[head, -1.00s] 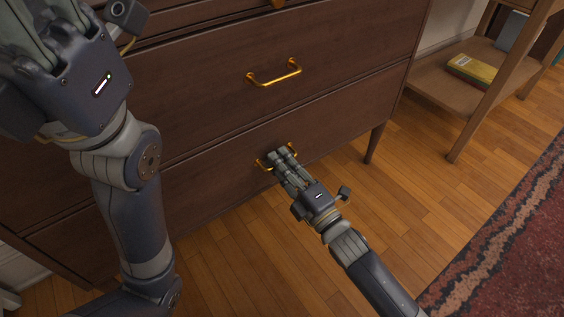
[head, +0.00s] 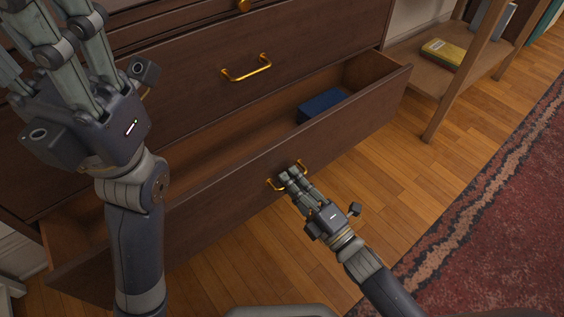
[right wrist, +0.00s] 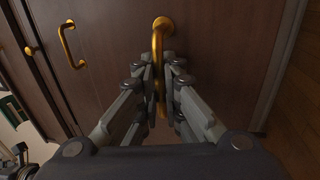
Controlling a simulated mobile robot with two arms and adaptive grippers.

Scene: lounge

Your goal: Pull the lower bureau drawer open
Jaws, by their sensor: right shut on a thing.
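The lower bureau drawer (head: 230,196) is dark brown wood and stands partly open in the head view, its inside showing. My right gripper (head: 287,177) is shut on the drawer's brass handle (head: 302,164). In the right wrist view the handle (right wrist: 158,40) runs between the fingers (right wrist: 160,92) against the drawer front. My left gripper (head: 58,40) is raised at the upper left of the head view, in front of the bureau and away from the lower handle. Its fingers point up, and its fingertips are cut off by the frame edge.
A dark blue box (head: 320,105) lies inside the drawer towards the right. The upper drawer (head: 200,85) with its brass handle (head: 247,68) is shut. A wooden shelf (head: 405,62) with a yellow book (head: 446,53) stands at right. Wood floor (head: 400,165) and a red rug (head: 500,200) lie in front.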

